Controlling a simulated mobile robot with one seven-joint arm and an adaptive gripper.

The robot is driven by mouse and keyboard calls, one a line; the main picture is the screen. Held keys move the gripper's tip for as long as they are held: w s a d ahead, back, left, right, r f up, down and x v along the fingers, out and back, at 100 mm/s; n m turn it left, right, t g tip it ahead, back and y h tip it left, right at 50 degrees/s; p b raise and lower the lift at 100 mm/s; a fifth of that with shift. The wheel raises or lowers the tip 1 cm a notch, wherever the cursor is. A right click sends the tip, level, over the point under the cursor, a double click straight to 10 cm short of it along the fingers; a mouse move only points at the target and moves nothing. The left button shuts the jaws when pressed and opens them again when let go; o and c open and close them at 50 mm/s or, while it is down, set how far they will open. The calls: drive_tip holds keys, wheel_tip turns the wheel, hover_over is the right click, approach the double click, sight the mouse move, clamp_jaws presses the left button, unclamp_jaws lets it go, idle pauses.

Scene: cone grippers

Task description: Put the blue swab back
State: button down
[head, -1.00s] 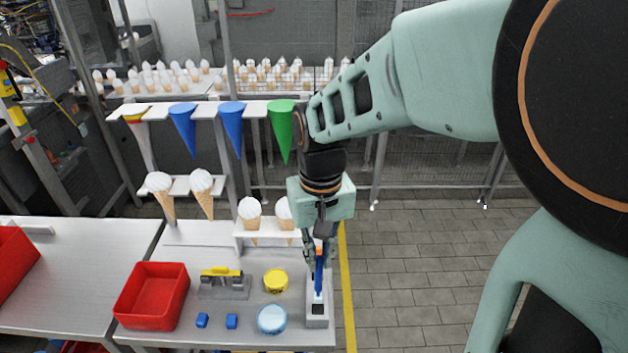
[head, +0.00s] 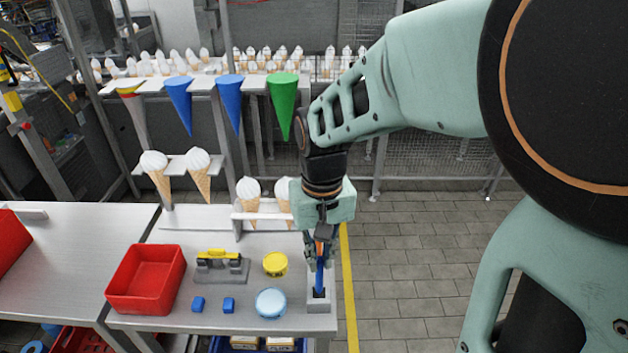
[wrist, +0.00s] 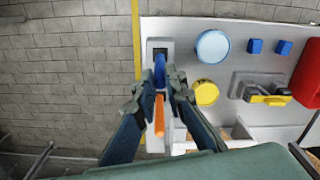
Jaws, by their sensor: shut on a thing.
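My gripper (head: 320,262) is shut on the blue swab (head: 320,279), a blue stick with an orange upper part. The swab points down, close to upright. In the wrist view, my gripper (wrist: 162,92) grips it where the blue part (wrist: 159,70) meets the orange part (wrist: 159,116). Right under it is a grey holder (head: 318,305) with a dark square opening, at the table's right end. The holder also shows in the wrist view (wrist: 169,46). The blue lower end reaches the opening; I cannot tell how far it is inside.
Left of the holder are a light blue round tub (head: 271,302), a yellow round tub (head: 275,263), two small blue blocks (head: 228,305), a grey fixture with a yellow top (head: 221,268) and a red bin (head: 146,279). Cones hang in racks behind. Open floor lies to the right.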

drive_tip(key=shift+f+b, duration=0.45)
drive_tip(key=shift+f, duration=0.2)
drive_tip(key=c, duration=1.9)
unclamp_jaws()
drive_tip(key=shift+r, duration=0.1)
